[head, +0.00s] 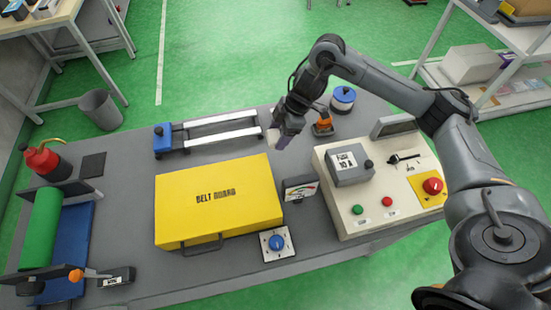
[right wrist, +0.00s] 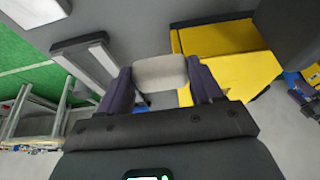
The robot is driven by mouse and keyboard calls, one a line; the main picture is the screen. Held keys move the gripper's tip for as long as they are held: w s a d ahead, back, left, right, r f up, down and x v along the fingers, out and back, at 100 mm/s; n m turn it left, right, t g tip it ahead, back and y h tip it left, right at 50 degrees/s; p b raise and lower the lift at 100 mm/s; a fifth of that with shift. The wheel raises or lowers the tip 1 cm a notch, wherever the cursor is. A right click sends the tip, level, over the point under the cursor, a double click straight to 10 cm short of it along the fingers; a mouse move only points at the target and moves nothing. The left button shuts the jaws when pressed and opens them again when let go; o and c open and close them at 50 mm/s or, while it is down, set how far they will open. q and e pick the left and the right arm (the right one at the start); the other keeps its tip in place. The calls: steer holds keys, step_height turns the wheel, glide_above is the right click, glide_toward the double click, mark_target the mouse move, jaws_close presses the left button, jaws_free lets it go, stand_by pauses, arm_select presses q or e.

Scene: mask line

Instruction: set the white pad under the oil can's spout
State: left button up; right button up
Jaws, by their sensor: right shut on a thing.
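The white pad (right wrist: 160,74) is between the two fingers of my right gripper (right wrist: 155,82), which is shut on it. In the head view, my right gripper (head: 283,140) is over the table behind the yellow belt guard box, and only a small pale part of the pad shows there. The red oil can (head: 43,161) stands at the far left of the table, its thin spout pointing right. A flat dark square (head: 92,165) lies right of the can. My left gripper is out of view.
The yellow belt guard box (head: 217,203) fills the table's middle. A blue-ended rail fixture (head: 163,139) stands behind it. A green roller (head: 41,229) is at front left. A cream control panel (head: 345,222) and small gauge (head: 300,188) are right. Bare grey table lies left of the box.

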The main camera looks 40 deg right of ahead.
steer(key=b, duration=0.2)
glide_above(274, 161)
steer(key=s+d, duration=0.1)
step_height(274, 161, down, 6)
steer(key=shift+d+f, duration=0.1)
steer(key=shift+d, duration=0.05)
steer(key=shift+f+b, duration=0.75)
steer(key=shift+f, duration=1.85)
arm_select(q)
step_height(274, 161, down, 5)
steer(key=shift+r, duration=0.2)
arm_select(e)
steer(key=shift+f, duration=0.15)
steer(key=o, duration=1)
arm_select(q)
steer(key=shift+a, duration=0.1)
arm_select(e)
steer(key=shift+o, duration=0.2)
